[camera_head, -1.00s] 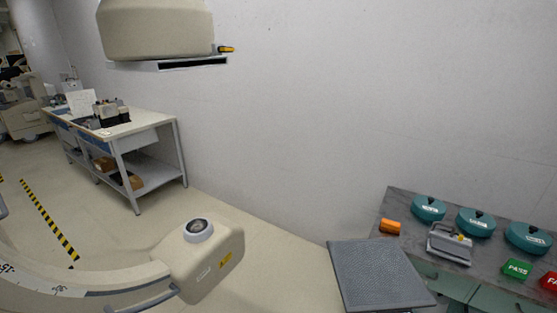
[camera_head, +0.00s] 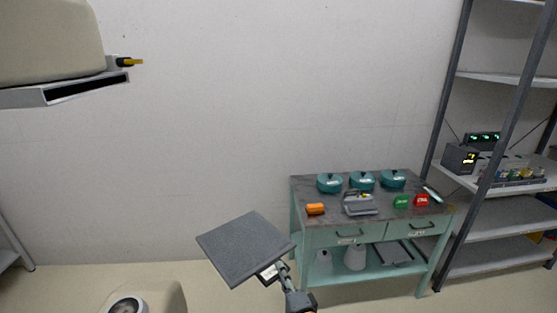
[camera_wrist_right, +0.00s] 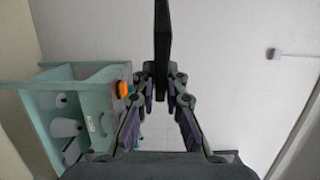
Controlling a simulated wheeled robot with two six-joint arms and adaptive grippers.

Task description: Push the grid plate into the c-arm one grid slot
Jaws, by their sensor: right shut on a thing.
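The grid plate (camera_head: 243,247) is a flat dark grey square held out in front of me, tilted in the head view. My right gripper (camera_head: 273,272) is shut on its near edge. In the right wrist view the grid plate (camera_wrist_right: 161,40) shows edge-on as a dark upright strip between the fingertips of the right gripper (camera_wrist_right: 160,72). The C-arm's upper head (camera_head: 50,45) is at the top left. Its grid slot (camera_head: 88,86) is a dark narrow opening under the head, up and left of the plate and apart from it. My left gripper is not in view.
A green cart (camera_head: 372,229) holds teal round tins (camera_head: 362,180), an orange block (camera_head: 316,209) and a grey handled device (camera_head: 358,204). A grey shelf rack (camera_head: 497,165) stands right. The C-arm's lower end (camera_head: 150,299) is at the bottom left. Bare wall lies behind.

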